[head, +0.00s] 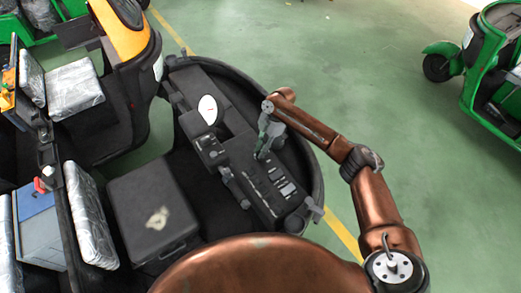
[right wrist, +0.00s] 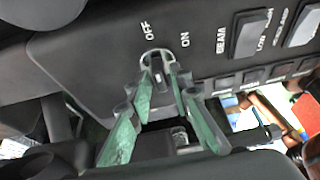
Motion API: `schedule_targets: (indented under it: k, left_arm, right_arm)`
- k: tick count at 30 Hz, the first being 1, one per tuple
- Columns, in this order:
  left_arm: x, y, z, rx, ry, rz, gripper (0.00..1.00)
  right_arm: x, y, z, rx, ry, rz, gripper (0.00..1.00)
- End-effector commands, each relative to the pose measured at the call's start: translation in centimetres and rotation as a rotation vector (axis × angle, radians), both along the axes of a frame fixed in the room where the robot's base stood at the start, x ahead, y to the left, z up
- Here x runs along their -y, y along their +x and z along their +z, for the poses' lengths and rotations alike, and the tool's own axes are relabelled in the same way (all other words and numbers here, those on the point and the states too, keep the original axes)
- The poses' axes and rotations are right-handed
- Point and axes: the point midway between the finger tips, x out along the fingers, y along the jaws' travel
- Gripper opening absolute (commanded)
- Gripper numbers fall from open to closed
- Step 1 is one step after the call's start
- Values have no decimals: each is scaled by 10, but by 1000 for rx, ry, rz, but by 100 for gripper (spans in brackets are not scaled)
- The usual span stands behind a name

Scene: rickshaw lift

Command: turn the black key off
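The black key (right wrist: 155,75) sits in a round, light-rimmed switch on the dark dashboard panel, with white OFF and ON marks beside the switch. My right gripper (right wrist: 161,78) reaches the switch, with its two green fingers apart on either side of the key. Whether a finger touches the key cannot be told. Which mark the key points at is not clear. In the head view my right gripper (head: 262,152) is over the dashboard, pointing down, and the key cannot be made out there. My left gripper is not in view.
The dashboard (head: 240,150) carries a white round dial (head: 208,109) and a row of switches (head: 284,187). In the wrist view a BEAM rocker switch (right wrist: 248,34) lies right of the key. A black box (head: 152,208) stands left.

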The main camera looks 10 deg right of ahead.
Motion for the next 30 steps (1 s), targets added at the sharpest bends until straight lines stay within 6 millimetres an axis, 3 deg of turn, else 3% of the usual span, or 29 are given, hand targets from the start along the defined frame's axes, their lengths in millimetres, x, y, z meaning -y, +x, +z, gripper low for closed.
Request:
schedule_targets:
  k: [4,14,30]
  left_arm:
    - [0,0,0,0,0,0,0]
    - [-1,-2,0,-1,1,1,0]
    - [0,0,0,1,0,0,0]
  right_arm:
    - [0,0,0,0,0,-1,29]
    - [2,1,5,0,0,-1,29]
    - [36,16,94,1,1,-2,29]
